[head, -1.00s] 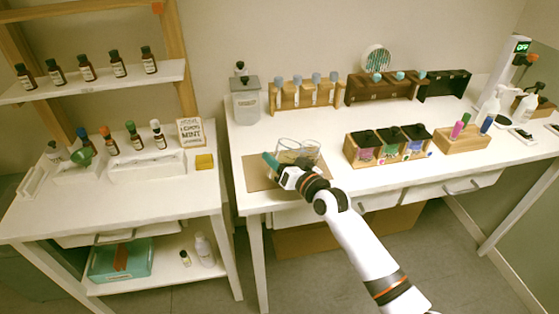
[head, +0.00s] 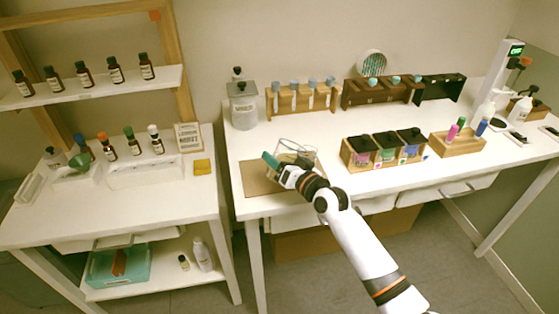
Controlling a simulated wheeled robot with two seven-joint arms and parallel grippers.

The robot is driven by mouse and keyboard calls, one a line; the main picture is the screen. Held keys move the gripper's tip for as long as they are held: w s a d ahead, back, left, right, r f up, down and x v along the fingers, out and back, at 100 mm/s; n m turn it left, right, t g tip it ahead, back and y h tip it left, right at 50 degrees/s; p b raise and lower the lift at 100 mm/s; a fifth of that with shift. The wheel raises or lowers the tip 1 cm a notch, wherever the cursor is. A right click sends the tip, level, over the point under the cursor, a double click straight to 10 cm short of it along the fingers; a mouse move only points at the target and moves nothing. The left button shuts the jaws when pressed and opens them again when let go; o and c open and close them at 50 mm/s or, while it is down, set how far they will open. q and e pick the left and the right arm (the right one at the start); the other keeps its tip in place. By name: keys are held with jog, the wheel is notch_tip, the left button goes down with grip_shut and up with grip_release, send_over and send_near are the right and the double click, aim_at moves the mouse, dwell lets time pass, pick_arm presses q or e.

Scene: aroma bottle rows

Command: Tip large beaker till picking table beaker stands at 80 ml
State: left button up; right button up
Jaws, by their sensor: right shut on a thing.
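Two clear glass beakers are close together at the front left of the right-hand table, over a brown mat (head: 256,180). My right gripper (head: 279,166) is at the near side of the large beaker (head: 291,147) and is shut on it. The large beaker looks tilted to the right, its rim over the picking table beaker (head: 311,154). My gripper and arm hide the lower parts of both beakers. Liquid levels and the 80 ml mark are too small to read. My left gripper is not in view.
A grey-lidded canister (head: 243,106) and a wooden rack of droppers (head: 303,97) stand behind the beakers. A wooden box with dark-lidded jars (head: 385,150) is to the right. A separate white table (head: 120,215) with bottles stands at left, across a gap.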

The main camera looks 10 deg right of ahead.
aim_at(282, 149)
jog(key=shift+w+d+r+m+p, duration=0.15)
jog(key=shift+r+m+p, duration=0.1)
jog(key=shift+r+p, duration=0.25)
jog(key=shift+w+d+r+m+p, duration=0.15)
jog(key=shift+r+m+p, duration=0.1)
jog(key=shift+r+p, duration=0.25)
dwell(0.4)
jog(key=shift+d+r+m+p, duration=0.1)
jog(key=shift+r+m+p, duration=0.55)
jog(key=shift+m, duration=0.15)
jog(key=shift+s+f+m+g+p, duration=0.1)
jog(key=shift+f+m+g+p, duration=0.2)
jog(key=shift+m, duration=0.5)
jog(key=shift+f, duration=0.1)
jog(key=shift+r+m+p, duration=0.45)
jog(key=shift+m+p, duration=0.15)
jog(key=shift+m, duration=0.1)
dwell(3.5)
dwell(0.7)
